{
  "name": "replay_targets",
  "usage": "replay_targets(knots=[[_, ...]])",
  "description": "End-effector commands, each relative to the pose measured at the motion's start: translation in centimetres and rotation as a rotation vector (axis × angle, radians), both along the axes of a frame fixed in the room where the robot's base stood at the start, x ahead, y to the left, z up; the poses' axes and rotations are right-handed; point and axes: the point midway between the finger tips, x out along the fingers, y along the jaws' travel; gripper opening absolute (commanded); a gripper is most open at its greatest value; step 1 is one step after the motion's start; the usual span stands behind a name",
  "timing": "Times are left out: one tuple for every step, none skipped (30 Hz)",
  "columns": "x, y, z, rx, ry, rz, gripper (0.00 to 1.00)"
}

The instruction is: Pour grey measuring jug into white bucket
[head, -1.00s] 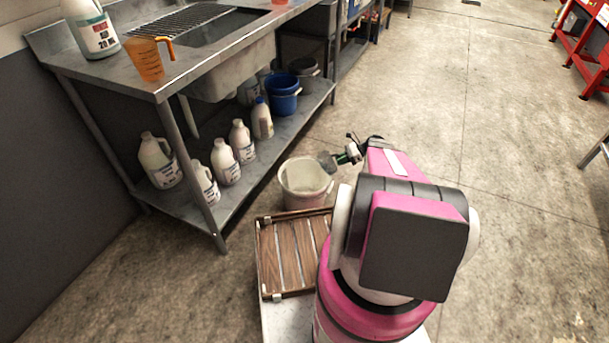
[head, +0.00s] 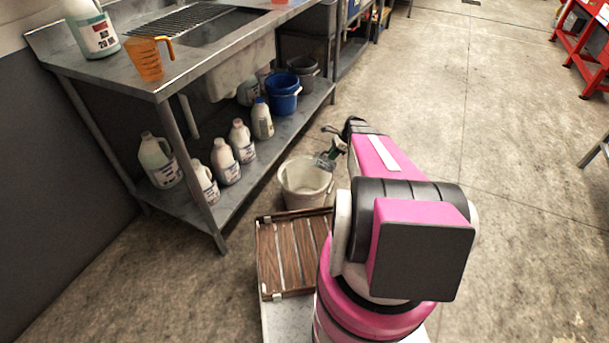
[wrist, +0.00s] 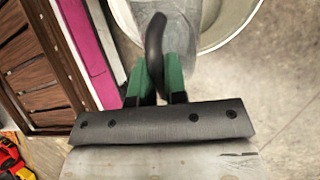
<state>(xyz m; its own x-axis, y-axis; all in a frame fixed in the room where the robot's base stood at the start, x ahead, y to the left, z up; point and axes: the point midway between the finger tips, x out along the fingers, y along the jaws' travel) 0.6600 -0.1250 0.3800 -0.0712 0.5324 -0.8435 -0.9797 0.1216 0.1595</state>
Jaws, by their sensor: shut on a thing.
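The white bucket (head: 306,198) stands upright on the floor, and part of its rim and inside shows at the top of the wrist view (wrist: 228,22). My gripper (head: 338,149) is shut on the dark handle of the grey measuring jug (head: 325,163). In the wrist view the green fingers of my gripper (wrist: 158,78) close on the handle, and the grey jug (wrist: 192,22) reaches over the bucket's opening. The jug looks tilted at the bucket's far right rim. I cannot see what the jug holds or any stream.
A wooden slatted crate (head: 290,252) sits in front of the bucket. A steel sink bench (head: 190,85) stands at left, with an orange jug (head: 148,60) on top and several white bottles and a blue bucket (head: 283,95) on its lower shelf.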

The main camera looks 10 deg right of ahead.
Motion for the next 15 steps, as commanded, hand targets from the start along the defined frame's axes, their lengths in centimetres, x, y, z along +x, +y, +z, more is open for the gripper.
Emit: replay_targets(knots=[[0.00, 0.14, 0.20, -0.011, 0.002, 0.001, 0.00], [0.01, 0.19, 0.26, -0.019, 0.004, 0.001, 0.00], [0.01, 0.24, 0.33, -0.027, 0.007, 0.001, 0.00], [0.03, 0.28, 0.39, -0.032, 0.008, 0.001, 0.00], [0.04, 0.33, 0.44, -0.037, 0.009, 0.001, 0.00], [0.05, 0.37, 0.50, -0.043, 0.010, 0.001, 0.00], [0.04, 0.39, 0.54, -0.047, 0.011, 0.001, 0.00], [0.05, 0.40, 0.57, -0.052, 0.012, 0.001, 0.00], [0.06, 0.43, 0.62, -0.057, 0.013, 0.001, 0.00], [0.07, 0.45, 0.66, -0.061, 0.014, 0.001, 0.00], [0.07, 0.48, 0.64, -0.064, 0.017, 0.000, 0.00], [0.09, 0.50, 0.62, -0.067, 0.017, 0.000, 0.00], [0.09, 0.51, 0.61, -0.070, 0.018, 0.001, 0.00], [0.10, 0.54, 0.60, -0.073, 0.019, 0.000, 0.00], [0.10, 0.58, 0.61, -0.078, 0.020, 0.000, 0.00]])
